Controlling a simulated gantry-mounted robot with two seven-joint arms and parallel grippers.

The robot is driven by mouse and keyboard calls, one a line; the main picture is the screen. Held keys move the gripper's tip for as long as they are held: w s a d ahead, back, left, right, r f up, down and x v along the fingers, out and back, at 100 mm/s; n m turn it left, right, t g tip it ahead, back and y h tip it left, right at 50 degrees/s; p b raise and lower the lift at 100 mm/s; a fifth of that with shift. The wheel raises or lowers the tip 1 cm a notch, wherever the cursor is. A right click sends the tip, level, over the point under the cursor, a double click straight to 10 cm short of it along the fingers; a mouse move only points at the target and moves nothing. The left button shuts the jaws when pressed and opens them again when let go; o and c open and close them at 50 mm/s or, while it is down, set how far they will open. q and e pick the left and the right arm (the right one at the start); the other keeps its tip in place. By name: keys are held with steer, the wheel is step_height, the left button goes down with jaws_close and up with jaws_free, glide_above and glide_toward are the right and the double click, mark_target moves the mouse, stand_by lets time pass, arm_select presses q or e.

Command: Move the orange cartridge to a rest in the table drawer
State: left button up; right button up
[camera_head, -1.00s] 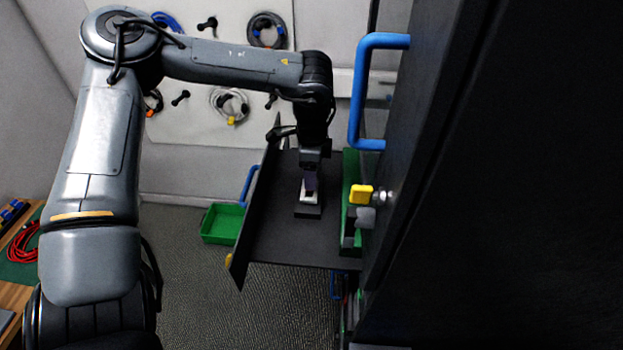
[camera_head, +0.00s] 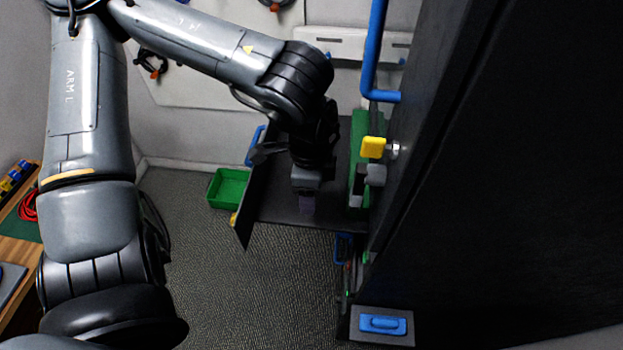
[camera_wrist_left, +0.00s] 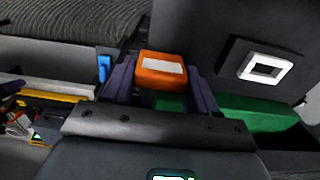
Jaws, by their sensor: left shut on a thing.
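The orange cartridge (camera_wrist_left: 161,69), with a white label on top, sits between the purple fingers of my left gripper (camera_wrist_left: 160,85) in the left wrist view. The gripper is shut on it. A white square rest (camera_wrist_left: 264,67) on a dark block stands on the shelf, empty, right of the cartridge in the wrist view. I cannot tell which part is the table drawer. My right gripper is not in view.
A tall dark cabinet (camera_head: 470,180) with a blue handle (camera_head: 373,60) and a yellow knob (camera_head: 373,147) fills the right. A green tray (camera_head: 228,188) is on the floor. A blue-handled box front (camera_head: 383,325) is low in front. A wooden table edge (camera_head: 25,250) is at left.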

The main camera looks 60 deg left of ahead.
arm_select(q)
steer(key=shift+d+r+p, duration=0.1)
steer(key=shift+r+p, duration=0.45)
steer(key=shift+r, duration=0.45)
steer(key=shift+r+p, duration=0.35)
steer(key=shift+r, duration=0.25)
